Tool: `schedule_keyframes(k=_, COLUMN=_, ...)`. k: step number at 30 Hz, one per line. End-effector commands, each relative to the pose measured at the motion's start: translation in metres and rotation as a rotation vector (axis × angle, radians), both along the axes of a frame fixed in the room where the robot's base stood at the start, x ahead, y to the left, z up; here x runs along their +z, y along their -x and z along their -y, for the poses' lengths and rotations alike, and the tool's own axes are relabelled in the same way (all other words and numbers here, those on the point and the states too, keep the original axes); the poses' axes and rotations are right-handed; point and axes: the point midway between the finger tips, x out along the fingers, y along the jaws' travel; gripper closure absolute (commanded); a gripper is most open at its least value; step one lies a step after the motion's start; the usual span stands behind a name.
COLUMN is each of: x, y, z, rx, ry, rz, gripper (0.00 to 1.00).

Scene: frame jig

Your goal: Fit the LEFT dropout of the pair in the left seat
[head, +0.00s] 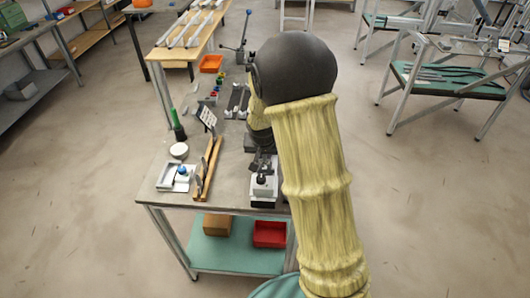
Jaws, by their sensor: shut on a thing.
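My gripper (262,168) points down over the front right of the workbench, just left of my arm. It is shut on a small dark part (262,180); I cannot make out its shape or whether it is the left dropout. This part is just above or touching a pale block (265,196) near the bench's front edge. A wooden rack (208,170) with thin dark upright pieces (198,186) stands to the left. A dark fixture with parallel bars (237,101) lies farther back. My forearm partly hides that area, and I cannot tell the seats apart.
The workbench (228,189) carries a grey tray (166,177) with a blue-knobbed item, a white disc (179,150), a green-topped upright tool (177,125), a dotted panel (207,117) and an orange bin (211,63). A lever tool (240,47) stands behind. Bare bench shows at front left.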

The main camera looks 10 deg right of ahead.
Motion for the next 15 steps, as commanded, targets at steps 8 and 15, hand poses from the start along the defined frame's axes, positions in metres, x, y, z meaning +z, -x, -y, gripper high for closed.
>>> schedule_keyframes(k=8, x=-0.021, y=0.000, z=0.000, rx=0.001, ry=0.000, rz=0.000, gripper=1.00)
schedule_keyframes(k=15, x=-0.036, y=0.000, z=0.000, rx=0.000, ry=0.000, rz=0.000, gripper=1.00)
